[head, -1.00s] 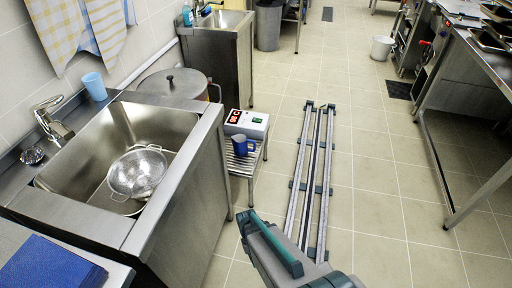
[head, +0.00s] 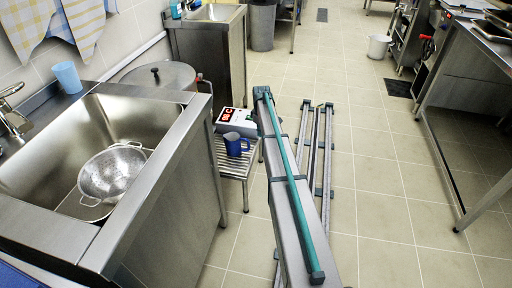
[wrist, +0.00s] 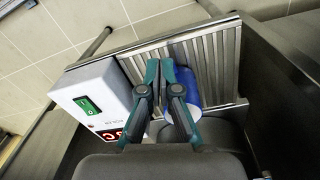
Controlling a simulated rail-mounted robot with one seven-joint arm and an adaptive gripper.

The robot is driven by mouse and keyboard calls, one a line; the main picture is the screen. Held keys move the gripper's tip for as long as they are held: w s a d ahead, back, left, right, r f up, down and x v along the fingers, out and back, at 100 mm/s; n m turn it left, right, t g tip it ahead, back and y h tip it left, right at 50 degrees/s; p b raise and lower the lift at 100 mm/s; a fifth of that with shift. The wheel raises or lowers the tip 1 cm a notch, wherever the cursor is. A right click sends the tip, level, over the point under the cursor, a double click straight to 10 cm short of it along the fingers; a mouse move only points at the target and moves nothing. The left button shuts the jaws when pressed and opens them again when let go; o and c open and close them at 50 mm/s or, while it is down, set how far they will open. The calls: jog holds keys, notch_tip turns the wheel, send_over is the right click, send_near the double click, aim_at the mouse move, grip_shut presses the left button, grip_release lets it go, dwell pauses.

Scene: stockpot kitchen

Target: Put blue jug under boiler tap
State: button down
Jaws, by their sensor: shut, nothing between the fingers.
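The blue jug (head: 236,145) stands upright on a slatted metal stand (head: 233,166), right of the sink unit. In the wrist view the jug (wrist: 188,78) lies partly behind my right finger. My gripper (wrist: 160,66) is shut and empty, with its fingertips together above the stand, beside the jug in the picture. I cannot tell the height gap. A large lidded metal pot (head: 160,76) stands behind the stand and may be the boiler. A small reddish part shows at its right side; no tap is clear.
A white control box (head: 236,121) with red digits sits on the stand behind the jug. It fills the left of the wrist view (wrist: 92,98). The sink (head: 60,130) holds a colander (head: 112,172). A light-blue cup (head: 67,77) stands on its rim. Floor rails (head: 318,160) run right of my arm.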

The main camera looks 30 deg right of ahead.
aim_at(238, 145)
jog(key=shift+w+a+f+n+b, duration=0.3)
jog(key=shift+w+a+f+n, duration=0.2)
jog(key=shift+f, duration=1.25)
jog(key=shift+w+a+f+n+b, duration=0.25)
jog(key=shift+w+a+f+n, duration=0.25)
jog(key=shift+f, duration=1.2)
jog(key=shift+w+a+f+n+b, duration=0.35)
jog(key=shift+a+f+n, duration=0.2)
jog(key=shift+f, duration=1.2)
jog(key=shift+w, duration=0.1)
